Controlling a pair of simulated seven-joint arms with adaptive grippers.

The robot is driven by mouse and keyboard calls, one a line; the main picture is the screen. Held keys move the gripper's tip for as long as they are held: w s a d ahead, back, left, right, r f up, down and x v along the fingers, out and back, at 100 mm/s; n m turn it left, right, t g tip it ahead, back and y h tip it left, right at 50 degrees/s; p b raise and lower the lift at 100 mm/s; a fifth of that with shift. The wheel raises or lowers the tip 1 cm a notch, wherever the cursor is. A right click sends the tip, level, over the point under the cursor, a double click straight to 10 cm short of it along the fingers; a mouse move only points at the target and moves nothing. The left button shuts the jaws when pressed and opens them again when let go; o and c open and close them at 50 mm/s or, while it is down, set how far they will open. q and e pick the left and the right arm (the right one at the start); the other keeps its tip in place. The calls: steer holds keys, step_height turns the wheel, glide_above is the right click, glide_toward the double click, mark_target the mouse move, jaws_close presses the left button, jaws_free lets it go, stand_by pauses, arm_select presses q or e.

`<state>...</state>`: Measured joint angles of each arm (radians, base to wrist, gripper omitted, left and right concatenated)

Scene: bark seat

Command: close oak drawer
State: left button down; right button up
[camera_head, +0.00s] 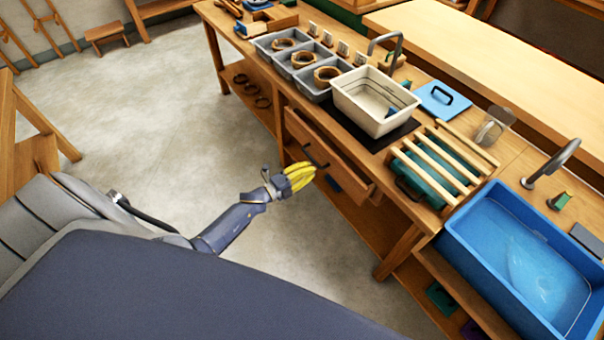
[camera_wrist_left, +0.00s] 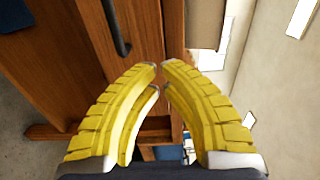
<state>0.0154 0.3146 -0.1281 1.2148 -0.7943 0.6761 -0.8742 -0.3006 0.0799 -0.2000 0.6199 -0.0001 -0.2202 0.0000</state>
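The oak drawer (camera_head: 338,160) sits under the top of the wooden workbench, its front standing out a little from the bench. It has a dark bar handle (camera_head: 314,157), which also shows in the left wrist view (camera_wrist_left: 116,28). My left gripper (camera_head: 308,172) has yellow fingers and is just in front of the drawer, close to the handle. In the left wrist view its fingertips (camera_wrist_left: 160,66) nearly meet, with nothing seen between them. They point at the wooden front, beside the handle; I cannot tell whether they touch it. My right gripper is not in view.
On the bench stand a cream basin (camera_head: 345,98), grey trays (camera_head: 268,50) with wooden rings, a slatted rack (camera_head: 447,160) and a blue tub (camera_head: 470,232). A lower shelf (camera_head: 345,205) runs beneath the drawer. The concrete floor (camera_head: 170,110) left of the bench is clear.

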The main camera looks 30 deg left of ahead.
mark_target(332, 157)
arm_select(q)
steer(key=x, duration=0.9)
stand_by(0.3)
